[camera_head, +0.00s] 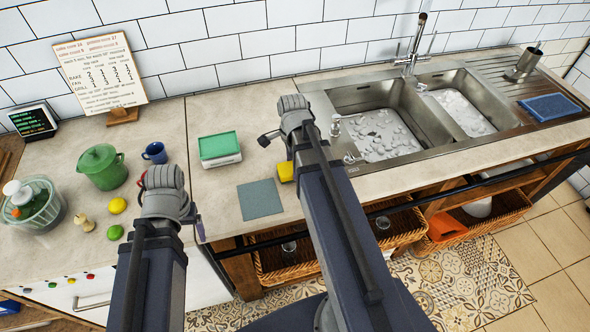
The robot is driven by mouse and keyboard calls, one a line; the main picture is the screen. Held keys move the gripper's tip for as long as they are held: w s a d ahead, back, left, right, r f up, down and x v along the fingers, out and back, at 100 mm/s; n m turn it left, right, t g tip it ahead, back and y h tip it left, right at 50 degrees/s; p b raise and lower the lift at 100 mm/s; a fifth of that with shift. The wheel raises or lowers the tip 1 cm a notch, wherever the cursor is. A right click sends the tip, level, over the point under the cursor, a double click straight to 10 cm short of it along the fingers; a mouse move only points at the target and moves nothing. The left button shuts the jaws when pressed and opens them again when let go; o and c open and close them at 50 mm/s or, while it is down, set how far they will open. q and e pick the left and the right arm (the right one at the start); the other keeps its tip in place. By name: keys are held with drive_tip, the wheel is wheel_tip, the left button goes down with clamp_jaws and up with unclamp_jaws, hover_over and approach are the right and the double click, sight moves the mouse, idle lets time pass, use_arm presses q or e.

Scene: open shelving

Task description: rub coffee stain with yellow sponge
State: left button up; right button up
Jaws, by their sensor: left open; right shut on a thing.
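The yellow sponge (286,172) shows at the left edge of my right arm, low over the counter, partly hidden by that arm. My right gripper (291,156) is shut on it; its fingers are mostly hidden behind the wrist. Whether the sponge touches the counter is hard to tell. My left gripper (166,196) is open over the counter left of the grey-blue cloth, its fingertips mostly hidden by its own wrist. I cannot make out a coffee stain; my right arm covers part of the counter.
A grey-blue cloth (260,199) lies left of the sponge. Behind are a green-lidded box (220,148), a blue mug (154,152) and a green pot (102,167). A lemon (117,205) and lime (114,232) lie left.

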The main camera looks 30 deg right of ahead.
drive_tip(key=shift+w+d+f, duration=0.1)
drive_tip(key=shift+w+d, duration=0.1)
drive_tip(key=shift+w, duration=0.7)
drive_tip(key=shift+w+d, duration=0.15)
drive_tip(key=shift+w, duration=0.7)
drive_tip(key=shift+w, duration=0.1)
drive_tip(key=shift+w+d, duration=0.2)
drive_tip(key=shift+w, duration=0.7)
drive_tip(key=shift+w+d, duration=0.2)
drive_tip(key=shift+w, duration=0.65)
drive_tip(key=shift+s, duration=0.1)
wheel_tip(320, 180, up, 6)
drive_tip(key=p, duration=0.6)
wheel_tip(320, 180, up, 3)
drive_tip(key=p, duration=0.3)
